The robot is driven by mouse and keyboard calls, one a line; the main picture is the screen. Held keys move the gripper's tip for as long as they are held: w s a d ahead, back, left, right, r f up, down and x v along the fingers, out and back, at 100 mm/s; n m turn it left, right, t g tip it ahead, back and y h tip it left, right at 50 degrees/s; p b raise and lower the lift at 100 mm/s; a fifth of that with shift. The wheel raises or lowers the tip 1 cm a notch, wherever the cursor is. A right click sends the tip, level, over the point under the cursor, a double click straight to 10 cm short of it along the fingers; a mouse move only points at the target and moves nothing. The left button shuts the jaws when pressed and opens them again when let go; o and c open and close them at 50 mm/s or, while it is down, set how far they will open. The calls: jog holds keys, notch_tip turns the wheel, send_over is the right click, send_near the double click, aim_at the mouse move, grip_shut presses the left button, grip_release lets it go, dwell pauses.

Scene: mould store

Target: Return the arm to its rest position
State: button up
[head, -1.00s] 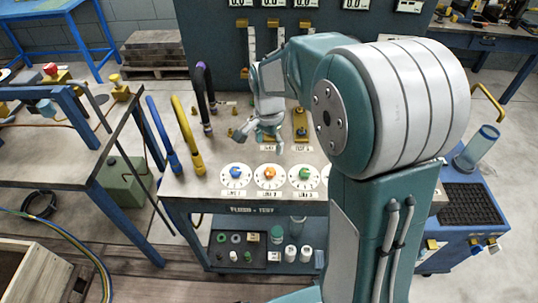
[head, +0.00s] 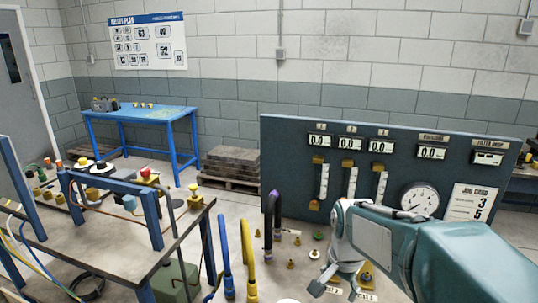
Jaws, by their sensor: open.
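My arm, teal and white, reaches in from the lower right of the head view. Its end bends down over the flush-test bench. My gripper (head: 336,284) hangs at the bottom of the view, with its fingers spread open. I see nothing between the fingers. The wrist hides part of the bench and of the gauge panel (head: 285,150) behind it. The lower part of the bench is cut off by the frame edge.
Purple-black (head: 272,215), yellow (head: 247,255) and blue (head: 226,258) hoses stand left of my gripper. A grey-topped table (head: 125,225) with blue frames stands at the left. A blue table (head: 140,113) and stacked slabs (head: 232,160) are farther back. Some floor between them is clear.

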jog(key=s+r+n+t, duration=0.2)
jog(key=s+r+n, duration=0.1)
jog(key=s, duration=0.5)
jog(key=s+r+n+t, duration=0.2)
jog(key=s+n, duration=0.3)
jog(key=s, duration=0.3)
jog(key=shift+s+r+n, duration=0.4)
jog(key=shift+d, duration=0.1)
dwell(0.3)
